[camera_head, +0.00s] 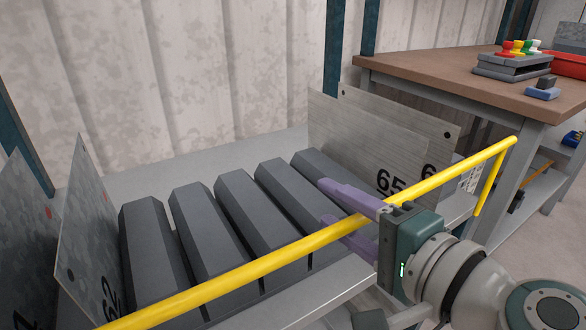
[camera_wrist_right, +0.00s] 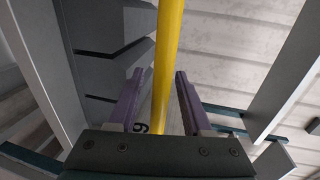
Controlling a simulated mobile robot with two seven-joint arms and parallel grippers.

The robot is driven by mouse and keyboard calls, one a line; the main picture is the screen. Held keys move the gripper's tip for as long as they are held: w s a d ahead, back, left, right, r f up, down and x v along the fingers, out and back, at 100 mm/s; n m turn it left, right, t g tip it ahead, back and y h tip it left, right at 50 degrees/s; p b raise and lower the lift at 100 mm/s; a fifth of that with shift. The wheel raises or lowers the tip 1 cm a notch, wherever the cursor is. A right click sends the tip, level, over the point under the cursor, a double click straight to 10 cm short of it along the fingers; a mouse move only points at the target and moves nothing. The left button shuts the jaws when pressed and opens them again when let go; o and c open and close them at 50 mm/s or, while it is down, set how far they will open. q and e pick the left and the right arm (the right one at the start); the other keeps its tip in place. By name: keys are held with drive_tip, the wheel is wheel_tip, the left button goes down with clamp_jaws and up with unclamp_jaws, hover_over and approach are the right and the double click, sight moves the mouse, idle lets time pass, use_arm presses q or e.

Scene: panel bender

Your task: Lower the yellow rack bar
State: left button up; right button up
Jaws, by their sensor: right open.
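The yellow rack bar (camera_head: 285,248) runs slantwise across the front of the rack (camera_head: 345,275) in the head view, with its right end bent downward. My right gripper (camera_head: 322,202) is open, its purple fingers reaching over the rack from the right with the bar crossing at them. In the right wrist view the bar (camera_wrist_right: 168,60) passes between the two open fingers (camera_wrist_right: 155,92), nearer the left finger. I cannot tell whether it touches either finger. My left gripper is not in view.
Several dark grey blocks (camera_head: 205,235) stand in a row in the rack. Numbered panels (camera_head: 365,150) lean at its right and more panels (camera_head: 88,225) at its left. A brown-topped workbench (camera_head: 430,75) with coloured knobs (camera_head: 515,47) stands at the right rear.

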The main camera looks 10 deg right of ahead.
clamp_jaws()
idle(1.4)
